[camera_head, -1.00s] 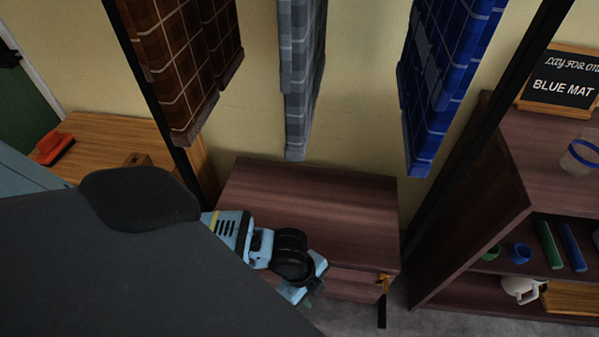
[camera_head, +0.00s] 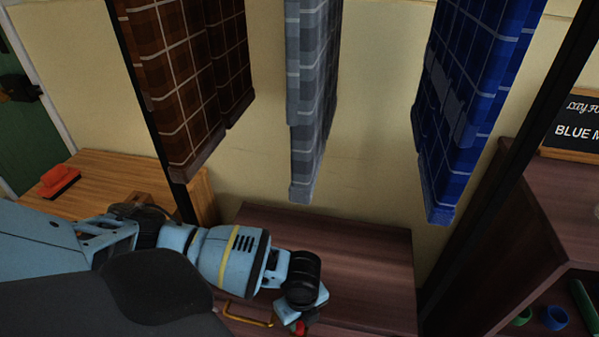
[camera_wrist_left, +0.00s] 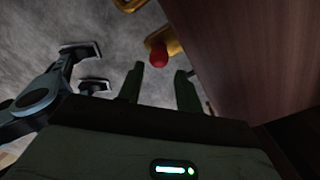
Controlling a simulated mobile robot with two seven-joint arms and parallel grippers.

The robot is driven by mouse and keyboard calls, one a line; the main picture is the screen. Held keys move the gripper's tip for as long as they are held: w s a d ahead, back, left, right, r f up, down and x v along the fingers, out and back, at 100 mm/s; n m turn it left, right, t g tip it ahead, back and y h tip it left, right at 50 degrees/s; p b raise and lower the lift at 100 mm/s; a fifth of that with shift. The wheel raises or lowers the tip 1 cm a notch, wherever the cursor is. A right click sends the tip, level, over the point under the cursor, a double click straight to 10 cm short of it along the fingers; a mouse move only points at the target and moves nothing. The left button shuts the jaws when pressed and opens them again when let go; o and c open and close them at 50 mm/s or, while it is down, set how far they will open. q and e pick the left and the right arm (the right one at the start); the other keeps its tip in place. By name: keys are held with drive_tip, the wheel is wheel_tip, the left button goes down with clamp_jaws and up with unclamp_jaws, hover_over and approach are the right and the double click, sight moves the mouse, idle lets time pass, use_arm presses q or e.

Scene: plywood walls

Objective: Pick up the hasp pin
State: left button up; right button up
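The hasp pin seems to be the piece with a round red head (camera_wrist_left: 157,55) in the left wrist view, beside a brass fitting (camera_wrist_left: 173,40) on the chest's front. Its shaft cannot be made out. My left gripper (camera_wrist_left: 158,78) is open, with its two dark fingers apart and the red head just beyond their tips, roughly between them. In the head view my left gripper (camera_head: 298,320) is at the chest's front edge, a bit of red showing by it. What looks like my right gripper (camera_wrist_left: 88,68) is open and empty at the left wrist view's left.
The dark wooden chest (camera_head: 360,260) has a brass handle (camera_head: 248,317) on its front. Plaid cloths, brown (camera_head: 180,90), grey (camera_head: 312,100) and blue (camera_head: 470,100), hang above it. A shelf (camera_head: 560,200) stands right, and a wooden table (camera_head: 110,180) left.

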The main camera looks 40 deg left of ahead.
sight(299, 324)
use_arm(q)
drive_tip(key=shift+a+f+b, duration=0.2)
drive_tip(key=shift+f+b, duration=0.35)
drive_tip(key=shift+f, duration=0.75)
drive_tip(key=shift+a+f+b, duration=0.15)
drive_tip(key=shift+f+b, duration=0.35)
drive_tip(key=shift+f, duration=0.8)
drive_tip(key=c, duration=0.7)
drive_tip(key=shift+r, duration=0.1)
drive_tip(key=shift+r, duration=0.2)
wheel_tip(299, 324, up, 8)
drive_tip(key=p, duration=0.3)
drive_tip(key=shift+r, duration=0.8)
